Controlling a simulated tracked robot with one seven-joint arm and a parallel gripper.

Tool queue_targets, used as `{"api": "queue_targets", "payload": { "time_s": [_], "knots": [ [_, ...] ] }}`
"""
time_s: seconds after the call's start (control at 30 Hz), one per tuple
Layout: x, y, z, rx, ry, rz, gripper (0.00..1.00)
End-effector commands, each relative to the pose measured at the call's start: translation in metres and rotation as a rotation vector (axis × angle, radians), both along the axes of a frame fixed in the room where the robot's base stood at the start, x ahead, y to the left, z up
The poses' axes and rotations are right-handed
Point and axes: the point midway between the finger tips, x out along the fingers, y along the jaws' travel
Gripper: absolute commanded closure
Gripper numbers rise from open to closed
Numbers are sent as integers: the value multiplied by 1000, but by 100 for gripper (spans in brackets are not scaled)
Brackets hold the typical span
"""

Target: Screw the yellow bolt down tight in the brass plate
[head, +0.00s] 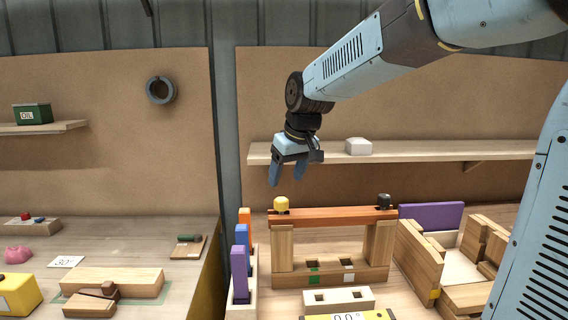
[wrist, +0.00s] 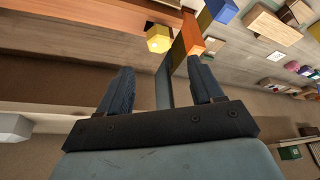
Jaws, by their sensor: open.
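The yellow bolt (head: 281,204) stands upright at the left end of the orange-brown bar that appears to be the brass plate (head: 335,216). The plate bridges two wooden posts. Whether the bolt's head touches the plate is too small to tell. My gripper (head: 287,177) is open and empty, pointing down above the bolt and apart from it. In the wrist view, the bolt (wrist: 158,38) shows beyond the fingertips (wrist: 160,70), near the end of the plate (wrist: 90,17). Its shank is not visible.
A dark bolt (head: 384,200) stands at the plate's right end. Close left is a rack with orange (head: 245,217), blue and purple (head: 239,272) pieces. A shelf (head: 430,151) with a white block (head: 358,146) runs behind my gripper. A wooden box (head: 455,262) stands right.

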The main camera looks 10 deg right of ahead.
Motion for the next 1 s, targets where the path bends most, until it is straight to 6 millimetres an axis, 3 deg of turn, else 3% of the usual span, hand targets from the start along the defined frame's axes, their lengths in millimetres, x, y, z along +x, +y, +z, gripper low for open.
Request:
{"api": "queue_targets", "payload": {
  "time_s": [0.5,0.7,1.0],
  "knots": [
    [26,14,-72,-1,2,-1,34],
    [30,17,-84,0,0,0,34],
    [31,17,-86,0,0,0,34]
  ]
}}
